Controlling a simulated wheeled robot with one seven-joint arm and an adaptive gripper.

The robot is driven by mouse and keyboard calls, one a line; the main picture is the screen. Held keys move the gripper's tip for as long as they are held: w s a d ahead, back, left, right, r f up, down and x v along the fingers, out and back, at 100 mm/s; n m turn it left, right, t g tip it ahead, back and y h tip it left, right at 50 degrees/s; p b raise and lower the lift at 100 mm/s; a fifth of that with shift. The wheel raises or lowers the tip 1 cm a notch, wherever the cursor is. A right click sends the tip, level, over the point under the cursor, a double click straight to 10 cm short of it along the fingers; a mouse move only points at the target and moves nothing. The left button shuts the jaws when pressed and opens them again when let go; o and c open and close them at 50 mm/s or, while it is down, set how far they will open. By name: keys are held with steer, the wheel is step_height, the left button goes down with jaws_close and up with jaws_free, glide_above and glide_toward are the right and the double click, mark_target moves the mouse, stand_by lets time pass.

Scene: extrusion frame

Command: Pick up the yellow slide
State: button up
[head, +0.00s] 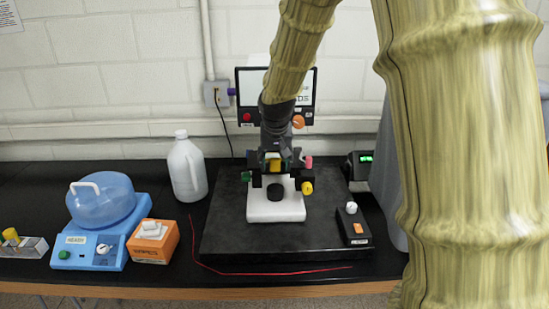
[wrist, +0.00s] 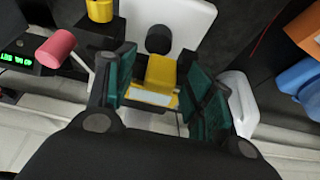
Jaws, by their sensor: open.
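The yellow slide (wrist: 161,72) has a pale label on its near end and lies at the microscope (head: 276,208). In the wrist view it is between the two teal finger pads of my gripper (wrist: 162,82), which is open. Dark gaps show on both sides, though I cannot tell whether either pad touches it. In the head view a small bit of the yellow slide (head: 275,165) shows below my gripper (head: 272,156), and the arm hides much of the microscope behind.
Pink (head: 309,162) and yellow (head: 307,187) knobs stick out close to my gripper. A screen (head: 244,90) stands behind. A white jug (head: 187,168), orange box (head: 156,241) and blue heater (head: 90,246) stand left. A small black control box (head: 353,230) stands right.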

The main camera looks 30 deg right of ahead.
steer(key=shift+w+f, duration=0.1)
steer(key=shift+f, duration=0.15)
steer(key=c, duration=1.1)
steer(key=shift+o, duration=0.2)
steer(key=shift+r, duration=0.15)
